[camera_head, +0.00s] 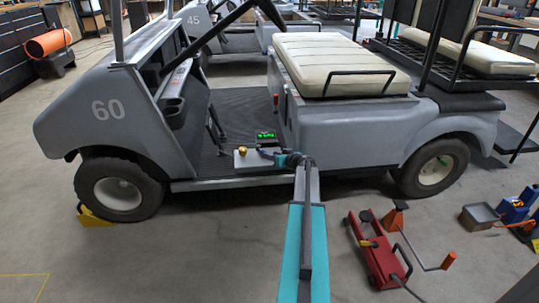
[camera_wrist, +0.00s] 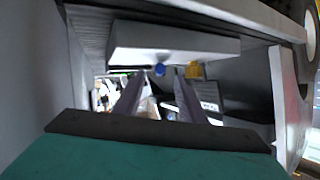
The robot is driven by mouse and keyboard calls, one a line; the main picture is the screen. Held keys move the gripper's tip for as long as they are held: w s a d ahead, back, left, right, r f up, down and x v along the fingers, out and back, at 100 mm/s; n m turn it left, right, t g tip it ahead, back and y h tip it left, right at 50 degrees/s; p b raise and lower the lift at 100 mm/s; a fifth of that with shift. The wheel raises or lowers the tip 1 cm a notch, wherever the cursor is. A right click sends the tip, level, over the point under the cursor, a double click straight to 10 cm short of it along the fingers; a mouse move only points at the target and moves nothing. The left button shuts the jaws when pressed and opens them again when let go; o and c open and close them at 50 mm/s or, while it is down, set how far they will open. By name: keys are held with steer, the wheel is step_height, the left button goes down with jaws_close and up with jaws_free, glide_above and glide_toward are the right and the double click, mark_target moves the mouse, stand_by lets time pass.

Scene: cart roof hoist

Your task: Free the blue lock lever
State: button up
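A small blue knob-like part (camera_wrist: 160,69), which looks like the lock lever, shows in the wrist view against a pale grey block (camera_wrist: 170,42). A yellow knob (camera_wrist: 193,69) sits just right of it. My gripper (camera_wrist: 158,82) is open, with its two dark fingers apart; the blue part appears between and beyond their tips. I cannot tell how far apart they are. In the head view the yellow knob (camera_head: 242,151) sits on the grey block (camera_head: 250,160) on the cart floor. My wrist hides the blue part there.
The grey cart (camera_head: 345,130) marked 60 surrounds my gripper, with its seat base right and dashboard left. A small box with a green display (camera_head: 266,138) stands close by. A red floor jack (camera_head: 380,255) lies right of my arm. A yellow wheel chock (camera_head: 93,217) is at the front wheel.

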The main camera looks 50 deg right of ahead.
steer(key=p+v, duration=0.1)
steer(key=v, duration=0.8)
steer(key=shift+s+p, duration=0.2)
steer(key=shift+p, duration=0.2)
steer(key=shift+a+r, duration=0.1)
steer(key=shift+c, duration=0.2)
